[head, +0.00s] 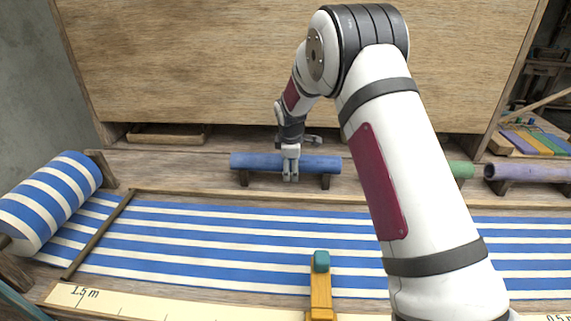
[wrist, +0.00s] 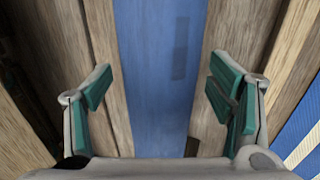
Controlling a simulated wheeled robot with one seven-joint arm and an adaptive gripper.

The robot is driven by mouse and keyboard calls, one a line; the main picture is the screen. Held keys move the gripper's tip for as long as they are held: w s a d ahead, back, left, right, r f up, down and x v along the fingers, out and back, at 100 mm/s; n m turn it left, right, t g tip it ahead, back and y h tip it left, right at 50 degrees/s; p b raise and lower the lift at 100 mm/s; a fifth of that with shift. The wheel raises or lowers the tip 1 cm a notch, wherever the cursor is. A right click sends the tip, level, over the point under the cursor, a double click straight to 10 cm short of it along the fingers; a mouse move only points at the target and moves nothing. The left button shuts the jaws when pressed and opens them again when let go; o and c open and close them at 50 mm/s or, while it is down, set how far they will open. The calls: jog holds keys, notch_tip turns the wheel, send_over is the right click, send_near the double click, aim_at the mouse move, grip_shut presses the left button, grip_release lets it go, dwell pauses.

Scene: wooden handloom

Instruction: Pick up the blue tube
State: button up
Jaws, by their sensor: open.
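The blue tube (head: 250,162) lies level on small dark supports on the wooden shelf behind the striped cloth in the head view. My gripper (head: 291,176) is at the middle of the tube, with a finger in front of it. In the wrist view the blue tube (wrist: 158,80) runs between the two green-padded fingers of my open gripper (wrist: 168,92). Gaps show on both sides between the pads and the tube. Whether the fingertips reach below the tube's top cannot be told.
A green tube (head: 461,170) and a purple tube (head: 530,173) lie to the right on the same shelf. Blue-and-white striped cloth (head: 220,240) is stretched in front, with a cloth roll (head: 55,195) at left. A wooden panel (head: 200,60) stands behind the shelf.

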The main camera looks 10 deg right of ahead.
jog(key=c, duration=1.6)
jog(key=shift+r, duration=0.1)
